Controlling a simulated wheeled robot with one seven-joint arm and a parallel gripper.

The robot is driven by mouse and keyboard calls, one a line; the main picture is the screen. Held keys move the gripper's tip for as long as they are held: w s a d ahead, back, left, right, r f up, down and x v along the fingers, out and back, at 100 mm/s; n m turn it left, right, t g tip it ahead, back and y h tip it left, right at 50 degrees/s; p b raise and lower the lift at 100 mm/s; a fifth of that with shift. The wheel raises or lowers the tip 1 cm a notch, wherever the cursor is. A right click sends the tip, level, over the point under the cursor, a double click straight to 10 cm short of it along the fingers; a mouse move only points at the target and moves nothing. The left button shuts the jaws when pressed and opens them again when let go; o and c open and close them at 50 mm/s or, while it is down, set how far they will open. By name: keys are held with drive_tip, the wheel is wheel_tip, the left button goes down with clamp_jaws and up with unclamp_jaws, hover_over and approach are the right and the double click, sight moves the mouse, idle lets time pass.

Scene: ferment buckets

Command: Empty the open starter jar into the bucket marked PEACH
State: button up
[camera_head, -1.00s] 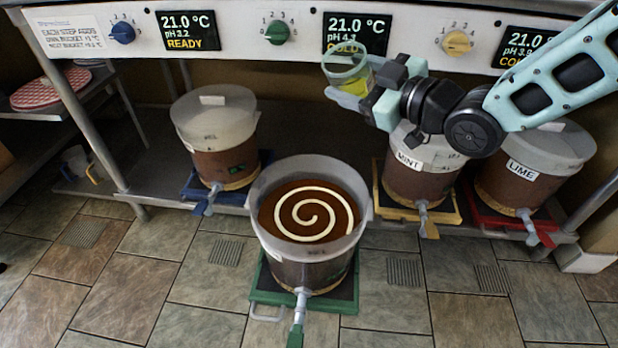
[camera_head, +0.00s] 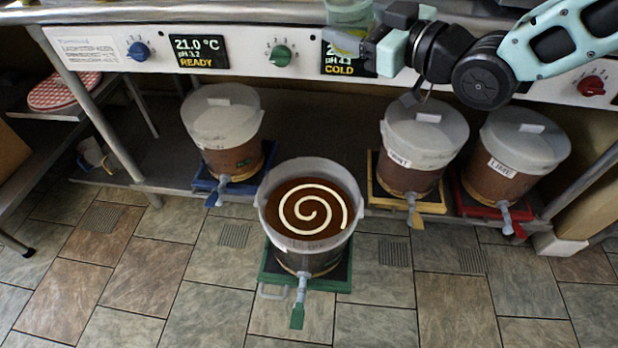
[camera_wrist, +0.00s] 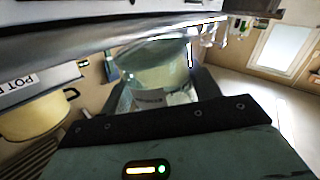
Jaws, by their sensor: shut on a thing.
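My gripper (camera_head: 352,42) is shut on a clear glass jar (camera_head: 347,14) at the top edge of the head view, where the jar's upper part is cut off. The jar (camera_wrist: 153,62) also shows between the fingers in the wrist view, with a pale label; its contents are hard to tell there. An open bucket (camera_head: 309,170) stands in front on a green stand, filled with brown mash bearing a cream spiral. Its label is not readable. The jar is above and behind this bucket, apart from it. No readable PEACH label shows.
Lidded buckets stand on the low shelf: one on a blue stand (camera_head: 222,115), MINT (camera_head: 425,130) on yellow and LIME (camera_head: 524,142) on red. The control panel (camera_head: 250,53) runs behind, below the counter. Tiled floor (camera_head: 150,275) is clear in front.

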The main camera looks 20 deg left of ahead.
sight(353, 23)
drive_tip(key=shift+s+d+r+m+p, duration=0.25)
drive_tip(key=shift+s+d+m, duration=0.2)
drive_tip(key=shift+s, duration=0.25)
drive_tip(key=shift+s+d+r+m+p, duration=0.2)
drive_tip(key=shift+s+d+m+p, duration=0.25)
drive_tip(key=shift+s, duration=0.25)
drive_tip(key=shift+s+d+r+m+p, duration=0.25)
drive_tip(key=shift+s+d+m, duration=0.2)
drive_tip(key=shift+s, duration=0.25)
